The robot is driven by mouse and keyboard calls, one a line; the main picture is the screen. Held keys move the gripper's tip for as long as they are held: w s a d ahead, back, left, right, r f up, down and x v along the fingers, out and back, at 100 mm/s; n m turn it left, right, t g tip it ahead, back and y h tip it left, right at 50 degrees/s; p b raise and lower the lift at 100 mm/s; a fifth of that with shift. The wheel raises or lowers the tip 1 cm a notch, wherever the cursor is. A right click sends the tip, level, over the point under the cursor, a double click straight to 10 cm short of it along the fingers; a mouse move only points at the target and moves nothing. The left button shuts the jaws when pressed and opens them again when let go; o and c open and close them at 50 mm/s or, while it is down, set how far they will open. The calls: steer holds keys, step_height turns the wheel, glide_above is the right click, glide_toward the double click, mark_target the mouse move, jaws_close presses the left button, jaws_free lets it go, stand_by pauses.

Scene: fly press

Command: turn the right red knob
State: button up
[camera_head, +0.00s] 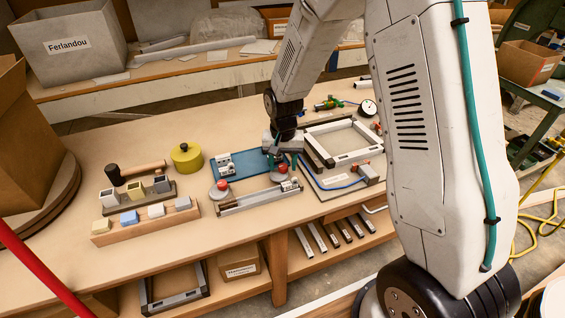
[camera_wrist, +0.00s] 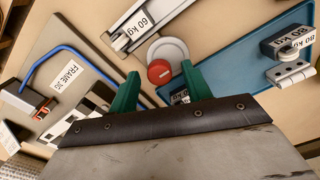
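The right red knob (camera_head: 284,169) sits on a pale round disc at the right end of a metal rail. In the wrist view the red knob (camera_wrist: 159,71) shows on its disc, just beyond and between my fingertips. My gripper (camera_head: 283,157) is above the right knob; its green fingers (camera_wrist: 161,82) are apart with nothing visible between them. I cannot tell the exact height gap to the knob. The left red knob (camera_head: 222,184) sits on a similar disc at the rail's left end, clear of my gripper.
A blue plate (camera_head: 235,163) lies beside the knobs, with a small metal block on it. A metal frame (camera_head: 345,154) and a blue cable (camera_head: 330,187) lie to the right. A metal rail (camera_head: 255,200) runs in front.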

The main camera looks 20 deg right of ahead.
mark_target(284, 167)
steer(key=shift+r, duration=0.1)
step_height(284, 167, up, 8)
steer(key=shift+f, duration=0.2)
stand_by(0.6)
steer(key=shift+s, duration=0.4)
steer(key=s+d+r+n, duration=0.1)
steer(key=s+r, duration=0.5)
steer(key=s, duration=0.4)
steer(key=s+d+r+n+t, duration=0.1)
steer(key=s+r+n, duration=0.1)
steer(key=s+r, duration=0.4)
steer(key=s+r+n, duration=0.1)
steer(key=s+r, duration=0.6)
steer(key=s, duration=0.7)
steer(key=shift+d+n, duration=0.3)
steer(key=shift+d, duration=0.1)
